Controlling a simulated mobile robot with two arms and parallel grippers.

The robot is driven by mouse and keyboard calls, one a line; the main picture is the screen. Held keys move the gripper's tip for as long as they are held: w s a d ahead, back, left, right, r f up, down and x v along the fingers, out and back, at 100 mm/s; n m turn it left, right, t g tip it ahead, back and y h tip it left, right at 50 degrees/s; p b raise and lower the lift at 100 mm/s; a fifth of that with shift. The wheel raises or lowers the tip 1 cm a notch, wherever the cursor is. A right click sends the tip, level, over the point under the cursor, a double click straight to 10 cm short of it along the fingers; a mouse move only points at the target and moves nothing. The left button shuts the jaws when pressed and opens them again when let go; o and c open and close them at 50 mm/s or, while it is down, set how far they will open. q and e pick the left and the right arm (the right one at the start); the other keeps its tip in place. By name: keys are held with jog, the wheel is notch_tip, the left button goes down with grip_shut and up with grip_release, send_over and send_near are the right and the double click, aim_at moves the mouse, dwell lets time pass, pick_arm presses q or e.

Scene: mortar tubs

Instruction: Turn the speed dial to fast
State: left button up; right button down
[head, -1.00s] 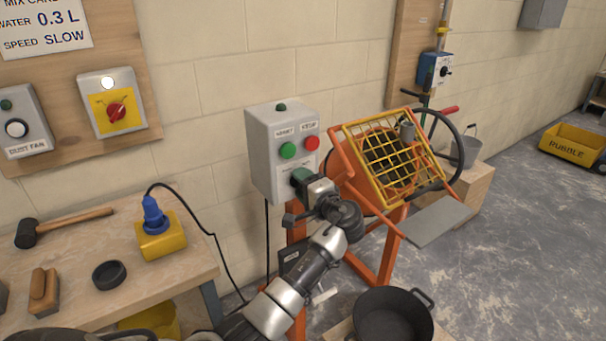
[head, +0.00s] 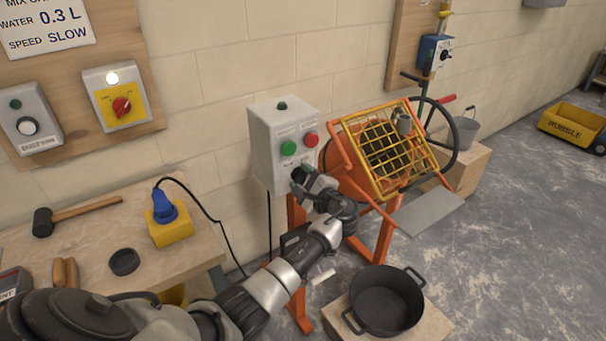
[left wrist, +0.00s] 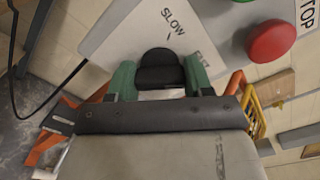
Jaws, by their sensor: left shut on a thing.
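The speed dial (left wrist: 160,66) is a black knob on the pale grey control box (head: 262,150), below the green and red buttons. In the left wrist view, SLOW is printed above the dial; a second word to its right is partly hidden. My left gripper (head: 300,176) is at the lower front of the box. In the left wrist view its green fingers (left wrist: 158,80) are shut on the dial, one on each side. The dial's pointing direction is unclear. In the head view the gripper hides the dial. My right gripper is not in view.
An orange mixer (head: 385,160) with a yellow grid stands right of the box. A black tub (head: 388,318) stands below my forearm. The workbench (head: 100,225) at left holds a mallet (head: 75,215) and a yellow block with a blue plug (head: 168,230). Open floor lies at right.

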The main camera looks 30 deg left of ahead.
pick_arm(q)
jog(key=shift+f, duration=0.1)
dwell(0.4)
jog(key=o, duration=0.9)
jog(key=shift+o, duration=0.2)
jog(key=shift+d, duration=0.1)
jog(key=b+v, duration=0.2)
jog(key=v, duration=0.8)
jog(key=shift+s+d, duration=0.2)
jog(key=shift+d, duration=0.1)
